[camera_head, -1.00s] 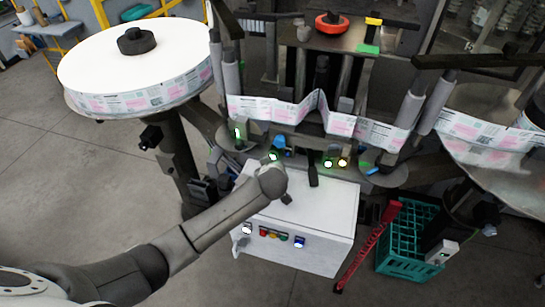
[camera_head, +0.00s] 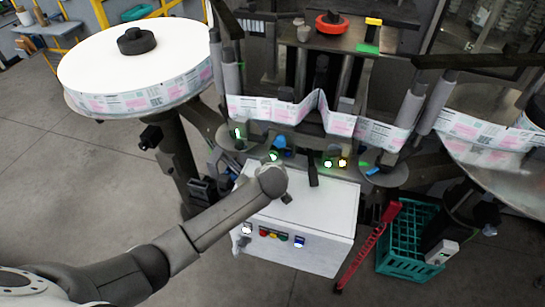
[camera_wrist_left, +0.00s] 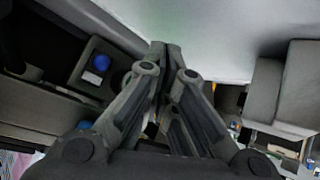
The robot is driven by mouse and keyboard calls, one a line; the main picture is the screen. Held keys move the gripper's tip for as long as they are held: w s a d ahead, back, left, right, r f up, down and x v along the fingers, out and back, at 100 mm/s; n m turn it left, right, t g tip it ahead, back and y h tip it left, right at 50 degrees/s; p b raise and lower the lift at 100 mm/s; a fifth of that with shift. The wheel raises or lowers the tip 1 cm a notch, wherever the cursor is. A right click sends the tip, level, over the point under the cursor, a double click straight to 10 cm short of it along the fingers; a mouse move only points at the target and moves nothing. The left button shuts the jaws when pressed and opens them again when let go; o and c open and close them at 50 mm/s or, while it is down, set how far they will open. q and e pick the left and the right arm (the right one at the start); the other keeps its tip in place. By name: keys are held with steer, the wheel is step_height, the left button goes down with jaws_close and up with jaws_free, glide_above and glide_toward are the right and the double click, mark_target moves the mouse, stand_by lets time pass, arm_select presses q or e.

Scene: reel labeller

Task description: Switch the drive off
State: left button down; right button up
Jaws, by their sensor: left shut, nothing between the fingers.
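A white control cabinet (camera_head: 325,215) stands below the labeller. Its front carries a row of small controls: a pale lit one (camera_head: 247,229), a red one (camera_head: 264,232), green and yellow ones, and a blue one (camera_head: 299,242). I cannot tell which belongs to the drive. My left arm reaches over the cabinet's left part, and its wrist hides most of the gripper in the head view. In the left wrist view my left gripper (camera_wrist_left: 167,52) is shut and empty, its tips near a pale surface. A dark box with a round blue knob (camera_wrist_left: 102,62) lies left of the fingers.
The big label reel (camera_head: 95,65) is at the left, and the label web (camera_head: 320,115) crosses above the cabinet. A dark upright handle (camera_head: 313,172) stands by the cabinet's back edge. A red tool (camera_head: 365,250) and a green crate (camera_head: 395,265) are at the right.

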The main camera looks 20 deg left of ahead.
arm_select(q)
steer(key=shift+w, duration=0.35)
steer(key=shift+w+b, duration=0.3)
steer(key=shift+w, duration=0.15)
stand_by(0.5)
stand_by(0.4)
steer(key=shift+s+p, duration=0.65)
steer(key=shift+s, duration=0.25)
steer(key=shift+s, duration=0.5)
steer(key=shift+s+a+p, duration=0.1)
steer(key=shift+s+p, duration=0.35)
steer(key=shift+s, duration=1.55)
